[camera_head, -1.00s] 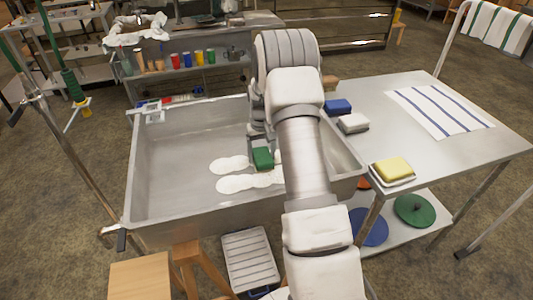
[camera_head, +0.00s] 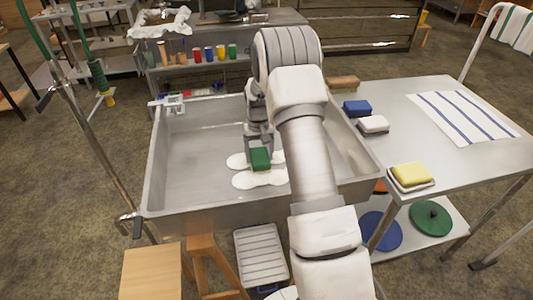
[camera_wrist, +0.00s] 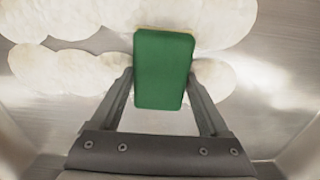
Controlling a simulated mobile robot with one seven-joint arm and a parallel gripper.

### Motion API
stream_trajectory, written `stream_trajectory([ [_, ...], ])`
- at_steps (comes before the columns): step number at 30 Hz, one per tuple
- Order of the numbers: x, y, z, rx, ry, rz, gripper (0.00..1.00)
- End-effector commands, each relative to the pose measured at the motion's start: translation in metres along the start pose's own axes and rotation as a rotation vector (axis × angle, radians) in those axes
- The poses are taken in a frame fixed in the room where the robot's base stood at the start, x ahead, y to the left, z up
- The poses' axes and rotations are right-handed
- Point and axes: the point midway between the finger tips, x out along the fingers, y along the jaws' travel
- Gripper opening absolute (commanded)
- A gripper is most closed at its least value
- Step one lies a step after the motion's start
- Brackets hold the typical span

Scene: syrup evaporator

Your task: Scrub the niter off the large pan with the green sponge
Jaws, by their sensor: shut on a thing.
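The large pan (camera_head: 185,195) is a wide grey metal basin left of my arm. White niter patches (camera_head: 262,181) lie on its floor, partly hidden behind my arm. They also fill much of the upper wrist view (camera_wrist: 70,72). My gripper (camera_head: 259,148) points down into the pan, shut on the green sponge (camera_head: 260,159). In the wrist view the sponge (camera_wrist: 163,70) sits between the two fingers, with a thin yellowish edge at its top. The sponge is over the niter. I cannot tell for sure whether it touches the pan floor.
A metal table (camera_head: 460,165) right of the pan holds a blue sponge (camera_head: 357,108), a white one (camera_head: 373,125), a yellow one (camera_head: 411,175) and a striped towel (camera_head: 460,117). A wooden stool (camera_head: 152,270) and a ribbed tray (camera_head: 260,255) stand in front.

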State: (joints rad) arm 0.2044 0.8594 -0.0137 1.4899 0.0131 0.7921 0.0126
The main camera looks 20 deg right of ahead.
Motion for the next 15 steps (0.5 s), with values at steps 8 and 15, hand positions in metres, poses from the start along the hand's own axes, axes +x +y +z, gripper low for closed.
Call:
stream_trajectory([
  [8, 0.003, -0.006, 0.003, -0.002, -0.007, -0.002, 0.34],
  [15, -0.008, -0.005, 0.002, -0.002, -0.006, -0.002, 0.34],
])
